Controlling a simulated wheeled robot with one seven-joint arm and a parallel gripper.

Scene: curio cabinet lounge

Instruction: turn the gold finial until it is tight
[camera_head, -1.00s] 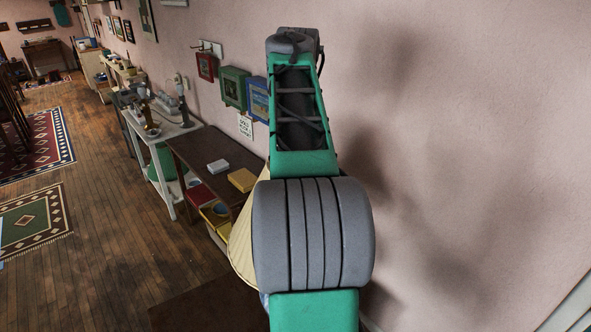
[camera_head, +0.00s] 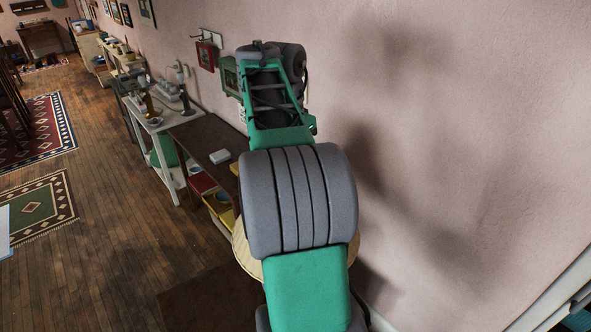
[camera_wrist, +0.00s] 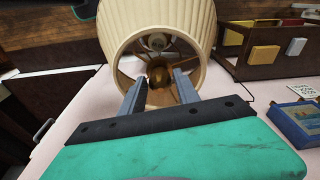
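A cream pleated lampshade (camera_wrist: 175,15) fills the top middle of the wrist view, its round opening facing my gripper. Inside the opening sits the small round gold finial (camera_wrist: 158,76), with thin spokes and a pale round part behind it. My gripper (camera_wrist: 160,84) is open at the opening, one finger on each side of the finial in the picture, with gaps between. I cannot tell how far ahead of the fingertips the finial is. In the head view my arm hides the gripper and finial; only an edge of the lampshade (camera_head: 243,250) shows.
A dark shelf unit (camera_head: 205,133) with a white box (camera_head: 220,156) stands along the wall beside the lamp. A white table (camera_head: 160,124) with lamps stands beyond it. Framed pictures hang on the pink wall (camera_head: 450,130) close to my arm.

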